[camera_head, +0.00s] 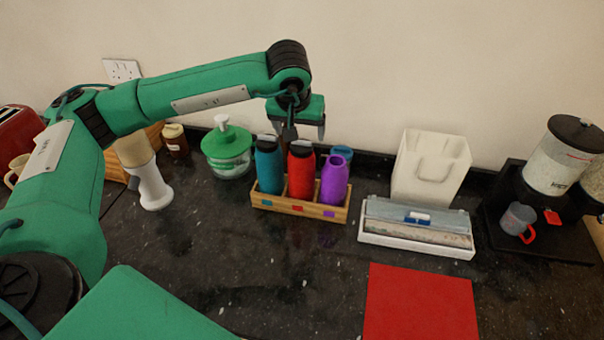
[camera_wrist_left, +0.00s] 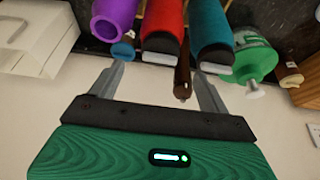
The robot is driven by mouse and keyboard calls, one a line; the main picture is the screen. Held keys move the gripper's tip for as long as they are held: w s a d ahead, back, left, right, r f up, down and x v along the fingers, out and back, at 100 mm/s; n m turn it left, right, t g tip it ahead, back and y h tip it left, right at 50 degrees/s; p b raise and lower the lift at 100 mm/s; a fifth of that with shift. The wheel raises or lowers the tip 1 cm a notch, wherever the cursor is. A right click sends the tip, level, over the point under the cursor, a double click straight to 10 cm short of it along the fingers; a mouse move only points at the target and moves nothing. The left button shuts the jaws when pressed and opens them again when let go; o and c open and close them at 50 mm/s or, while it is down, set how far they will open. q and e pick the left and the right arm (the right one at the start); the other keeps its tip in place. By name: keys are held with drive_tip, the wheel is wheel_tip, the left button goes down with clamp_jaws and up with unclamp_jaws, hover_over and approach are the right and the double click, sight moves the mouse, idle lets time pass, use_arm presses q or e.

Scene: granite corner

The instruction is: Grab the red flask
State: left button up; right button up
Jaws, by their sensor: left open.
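The red flask (camera_head: 301,171) stands upright in the middle slot of a wooden holder (camera_head: 292,209), between a teal flask (camera_head: 269,168) on its left and a purple flask (camera_head: 334,181) on its right. The red flask (camera_wrist_left: 164,22) also shows in the left wrist view, with the purple one (camera_wrist_left: 113,18) to its left and the teal one (camera_wrist_left: 208,28) to its right. My left gripper (camera_head: 300,130) is open, just above and behind the flask tops. In the left wrist view its fingers (camera_wrist_left: 166,85) are apart with nothing held between them. My right gripper is not in view.
A green pump bottle (camera_head: 227,150) stands left of the holder. A white bin (camera_head: 430,166) and a long box (camera_head: 418,227) stand to its right, with a coffee machine (camera_head: 545,185) farther right. A red mat (camera_head: 421,303) lies in front; the dark counter before the holder is clear.

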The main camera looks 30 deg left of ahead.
sight(301, 141)
use_arm(q)
drive_tip(key=shift+p+x, duration=1.55)
drive_tip(key=shift+x, duration=0.8)
drive_tip(key=shift+f, duration=0.5)
drive_tip(key=shift+w, duration=0.1)
drive_tip(key=c, duration=1.7)
drive_tip(key=shift+r, duration=0.1)
